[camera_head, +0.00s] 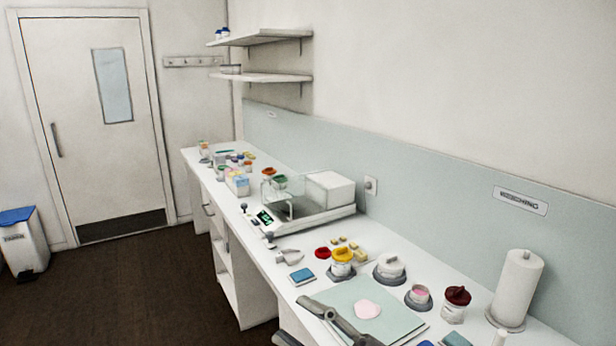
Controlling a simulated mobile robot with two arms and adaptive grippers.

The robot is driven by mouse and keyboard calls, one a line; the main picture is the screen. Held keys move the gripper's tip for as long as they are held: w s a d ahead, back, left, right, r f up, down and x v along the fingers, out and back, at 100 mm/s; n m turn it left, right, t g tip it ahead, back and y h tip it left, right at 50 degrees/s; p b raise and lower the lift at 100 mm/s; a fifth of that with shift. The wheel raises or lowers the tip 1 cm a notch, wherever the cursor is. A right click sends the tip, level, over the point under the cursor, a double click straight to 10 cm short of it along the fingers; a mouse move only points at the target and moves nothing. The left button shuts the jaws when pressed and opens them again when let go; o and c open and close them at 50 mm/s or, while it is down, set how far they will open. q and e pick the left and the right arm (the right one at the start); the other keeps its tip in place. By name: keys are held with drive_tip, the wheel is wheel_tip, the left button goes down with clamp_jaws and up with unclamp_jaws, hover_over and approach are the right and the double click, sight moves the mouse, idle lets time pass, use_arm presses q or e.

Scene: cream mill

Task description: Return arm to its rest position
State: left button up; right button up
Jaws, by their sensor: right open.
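My right gripper (290,319) is at the bottom of the head view, with dark grey fingers pointing left. It is open, with nothing seen between the fingers. It is over the front edge of the white counter (262,276), and one finger overlaps the near left part of a pale green mat (398,320) in the picture. The rest of this gripper and its arm are mostly cut off by the bottom edge. My left gripper is not in view.
A pink patch (367,309) lies on the mat. Close by stand a yellow-lidded jar (342,264), a white-lidded jar (390,268), a dark-red-lidded jar (454,306) and a paper roll (517,287). A balance (303,222) stands farther back.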

drive_tip(key=w+d+f+m+t+h, duration=0.1)
drive_tip(key=w+d+m+t+h, duration=0.2)
drive_tip(key=d+m+t+h, duration=0.3)
drive_tip(key=w+d+f+m+t+h, duration=0.2)
drive_tip(key=w+d+m+t+h, duration=0.15)
drive_tip(key=d+m+h, duration=0.35)
drive_tip(key=s+d+f+m+g+h, duration=0.2)
drive_tip(key=d+f+m+h, duration=0.2)
drive_tip(key=f, duration=0.3)
drive_tip(key=s+d+f+m+g+h, duration=0.2)
drive_tip(key=d+f+m+g+h, duration=0.15)
drive_tip(key=f, duration=0.35)
drive_tip(key=s+f+g, duration=0.5)
drive_tip(key=s+f, duration=0.3)
drive_tip(key=s, duration=0.3)
drive_tip(key=s+f+g, duration=0.6)
drive_tip(key=s+f, duration=0.2)
drive_tip(key=s, duration=0.3)
wheel_tip(320, 180, down, 29)
drive_tip(key=b, duration=0.4)
drive_tip(key=s+d+f+n+g+b, duration=0.1)
drive_tip(key=s+d+f+g+b, duration=0.1)
drive_tip(key=s+f, duration=1.5)
wheel_tip(320, 180, down, 2)
drive_tip(key=shift+s+d+f+y+b, duration=0.25)
drive_tip(key=shift+s+d+y+b, duration=0.1)
drive_tip(key=shift+d, duration=0.5)
